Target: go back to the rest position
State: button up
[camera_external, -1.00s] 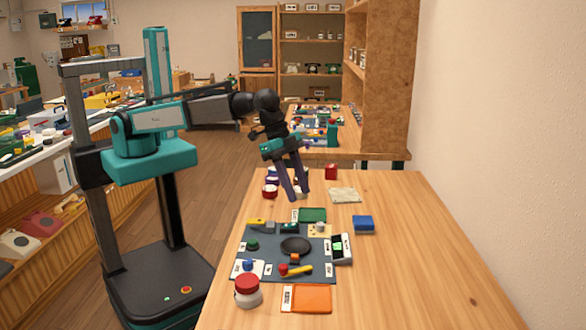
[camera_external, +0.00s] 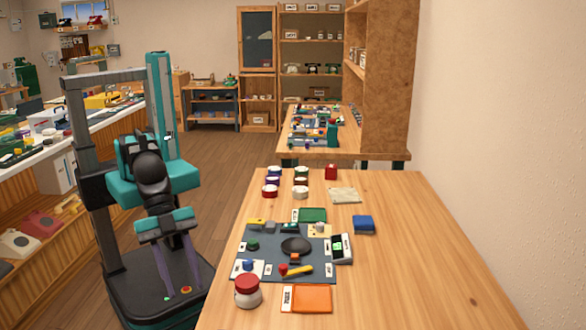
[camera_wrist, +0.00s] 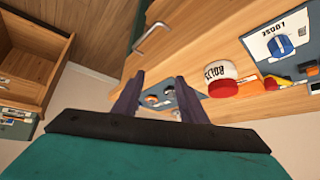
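My gripper (camera_external: 181,284) hangs down over my own base, to the left of the wooden table (camera_external: 420,260). My arm is folded close to its column. The two purple fingers are spread apart with a gap between them. In the wrist view my gripper (camera_wrist: 158,80) also shows spread fingers, with nothing held between them. The same jar (camera_external: 247,296) is at the table's near left corner in the external view.
A grey mat (camera_external: 270,262) with small parts lies on the table. An orange tray (camera_external: 312,299), green tray (camera_external: 312,215) and blue box (camera_external: 363,224) sit around it. Several small round containers (camera_external: 301,191) stand at the back. A long counter (camera_external: 40,165) runs along the left.

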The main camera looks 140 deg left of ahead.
jog(key=s+d+f+m+t+h+b, duration=0.1)
jog(key=s+d+f+m+b, duration=0.2)
jog(key=d, duration=1)
jog(key=s+d+f+h+b, duration=0.25)
jog(key=s+d, duration=0.25)
jog(key=d, duration=0.8)
jog(key=s+d+f+b, duration=0.1)
jog(key=s+d+f, duration=0.3)
jog(key=d+f, duration=0.15)
jog(key=s+a+f+n+g+y+p, duration=0.1)
jog(key=s+a+f+g+y+p, duration=0.3)
jog(key=a+f, duration=1.05)
jog(key=s+a+f+n+g+y+p, duration=0.1)
jog(key=s+a+f+g+p, duration=0.35)
jog(key=a+f, duration=0.95)
jog(key=s+a+f+n+g+p, duration=0.2)
jog(key=s+a+p, duration=0.4)
jog(key=s+a, duration=0.95)
jog(key=s+a+g+p, duration=0.2)
jog(key=s+a, duration=0.1)
jog(key=s, duration=0.6)
jog(key=s+a+n+g+p, duration=0.1)
jog(key=s+a+p, duration=0.1)
jog(key=s, duration=0.8)
jog(key=shift+a+g, duration=0.35)
jog(key=shift+a, duration=0.35)
